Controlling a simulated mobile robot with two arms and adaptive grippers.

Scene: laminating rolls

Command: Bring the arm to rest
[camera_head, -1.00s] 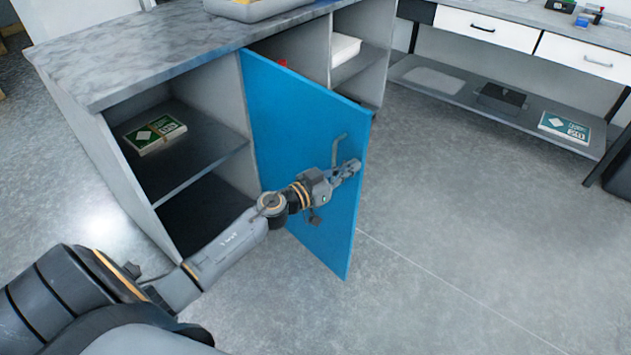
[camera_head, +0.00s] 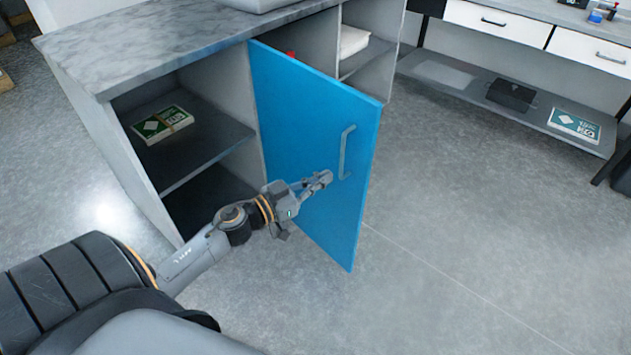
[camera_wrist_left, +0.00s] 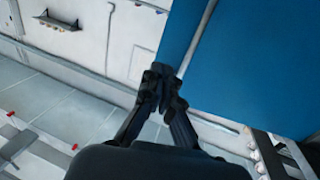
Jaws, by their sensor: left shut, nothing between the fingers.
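My left gripper (camera_head: 325,179) is shut and empty in front of the blue cabinet door, just left of its grey handle (camera_head: 345,152) and apart from it. The left wrist view shows the shut fingers (camera_wrist_left: 160,90) beside the blue door (camera_wrist_left: 235,70), with nothing between them. In the head view the blue door (camera_head: 300,130) stands swung open from the cabinet. My left arm reaches in from the lower left. My right gripper is out of view.
The grey cabinet has a marbled top (camera_head: 160,40). A green and white pack (camera_head: 162,124) lies on its shelf. A bench with white drawers (camera_head: 495,22) and a low shelf (camera_head: 450,80) stands at the right. The floor (camera_head: 470,230) right of the door is clear.

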